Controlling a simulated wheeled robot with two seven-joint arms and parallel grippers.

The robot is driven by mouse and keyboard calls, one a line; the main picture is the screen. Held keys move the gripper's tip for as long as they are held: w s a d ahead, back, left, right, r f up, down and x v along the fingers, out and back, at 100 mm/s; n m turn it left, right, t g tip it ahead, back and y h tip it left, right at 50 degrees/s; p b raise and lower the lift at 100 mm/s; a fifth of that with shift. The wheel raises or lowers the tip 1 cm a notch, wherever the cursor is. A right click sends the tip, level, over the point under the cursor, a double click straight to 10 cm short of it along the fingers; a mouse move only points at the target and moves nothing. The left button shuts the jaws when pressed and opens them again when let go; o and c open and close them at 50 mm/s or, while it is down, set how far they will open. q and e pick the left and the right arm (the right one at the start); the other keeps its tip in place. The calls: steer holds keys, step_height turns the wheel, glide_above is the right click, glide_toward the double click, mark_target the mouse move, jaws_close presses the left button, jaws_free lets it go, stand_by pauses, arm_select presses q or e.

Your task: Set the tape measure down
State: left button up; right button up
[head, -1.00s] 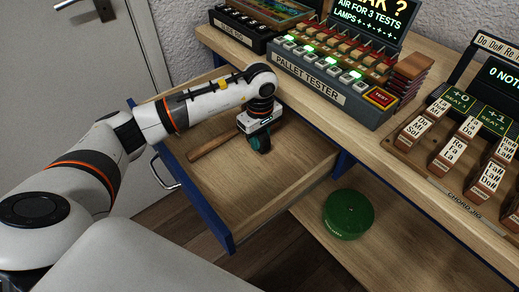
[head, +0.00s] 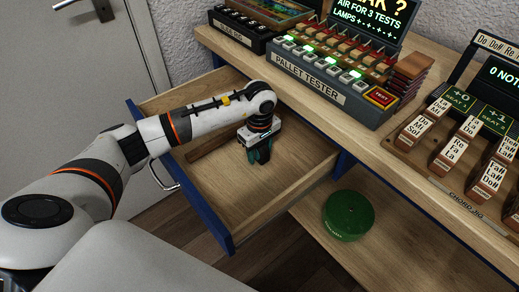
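My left gripper (head: 259,155) reaches down into the open wooden drawer (head: 225,195), near its back. Its dark teal fingers are small in the head view, and I cannot tell whether they are open or shut, or whether they hold anything. I cannot make out a tape measure for certain; one may be hidden at or under the fingers. My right gripper is not in view.
A brown wooden stick (head: 208,150) lies in the drawer, partly behind my arm. The drawer's front floor is bare. A round green tin (head: 348,215) sits on the lower shelf (head: 335,262). The pallet tester (head: 318,88) and chord jig (head: 450,185) stand on the bench.

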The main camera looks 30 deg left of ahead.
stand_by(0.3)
arm_select(q)
steer(key=shift+r, duration=0.45)
step_height(320, 180, up, 11)
steer(key=shift+r+p, duration=0.15)
steer(key=shift+p, duration=0.45)
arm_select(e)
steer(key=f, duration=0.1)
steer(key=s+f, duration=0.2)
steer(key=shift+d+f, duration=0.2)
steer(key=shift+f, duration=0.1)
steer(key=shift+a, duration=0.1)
